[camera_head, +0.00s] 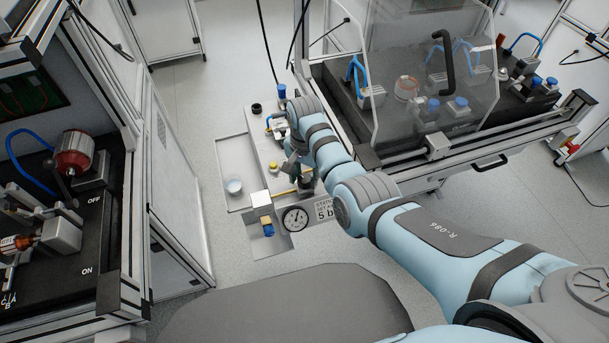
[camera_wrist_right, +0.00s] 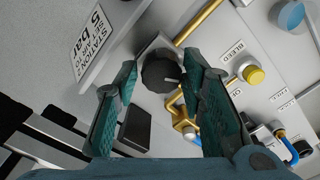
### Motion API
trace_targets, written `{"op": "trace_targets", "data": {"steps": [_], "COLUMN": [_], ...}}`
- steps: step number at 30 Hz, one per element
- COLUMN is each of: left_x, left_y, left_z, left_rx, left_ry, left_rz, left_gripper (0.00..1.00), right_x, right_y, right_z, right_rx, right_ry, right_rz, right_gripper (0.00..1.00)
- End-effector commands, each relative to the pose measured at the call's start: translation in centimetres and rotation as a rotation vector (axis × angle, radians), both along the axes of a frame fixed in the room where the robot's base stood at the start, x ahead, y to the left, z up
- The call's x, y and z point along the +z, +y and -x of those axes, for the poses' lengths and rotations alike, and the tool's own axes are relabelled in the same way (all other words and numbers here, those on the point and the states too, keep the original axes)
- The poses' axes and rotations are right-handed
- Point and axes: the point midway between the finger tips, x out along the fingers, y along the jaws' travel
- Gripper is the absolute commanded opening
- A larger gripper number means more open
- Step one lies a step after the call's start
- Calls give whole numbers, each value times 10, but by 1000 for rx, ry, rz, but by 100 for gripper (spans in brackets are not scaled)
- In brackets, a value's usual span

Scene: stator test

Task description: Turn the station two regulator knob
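The regulator knob (camera_wrist_right: 160,74) is black and round with a pale pointer mark. It shows in the right wrist view on a grey body, between the fingertips of my right gripper (camera_wrist_right: 160,62). The two teal fingers are spread on either side of the knob, and I see no clear contact. My left gripper is not in view.
A pressure gauge (camera_head: 295,217) is on the panel's near end. In the wrist view, brass pipes (camera_wrist_right: 198,20) and a yellow "BLEED" button (camera_wrist_right: 254,75) lie right of the knob. A clear-guarded bench (camera_head: 432,65) stands at the right, another bench (camera_head: 110,225) at the left.

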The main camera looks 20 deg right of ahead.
Motion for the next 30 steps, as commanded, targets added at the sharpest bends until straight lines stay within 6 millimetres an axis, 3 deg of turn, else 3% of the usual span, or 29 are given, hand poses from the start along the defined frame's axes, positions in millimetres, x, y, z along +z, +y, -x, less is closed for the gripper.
{"op": "trace_targets", "data": {"steps": [1,5,8,12,16,24,25,28,30], "left_x": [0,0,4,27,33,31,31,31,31], "left_y": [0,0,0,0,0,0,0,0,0], "left_z": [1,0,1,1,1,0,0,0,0], "left_rx": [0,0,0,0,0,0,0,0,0], "left_ry": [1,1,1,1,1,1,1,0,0], "left_rz": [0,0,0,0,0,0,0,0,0], "left_gripper": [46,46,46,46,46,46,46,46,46], "right_x": [0,0,2,6,3,0,0,0,0], "right_y": [0,0,0,-1,-1,-1,-1,-1,-1], "right_z": [0,0,0,1,0,-1,-1,-1,-1], "right_rx": [0,0,22,225,405,439,439,438,438], "right_ry": [0,0,1,4,3,-2,-2,-1,-1], "right_rz": [0,0,1,2,2,3,3,2,2], "right_gripper": [24,3,3,3,3,3,32,48,51]}}
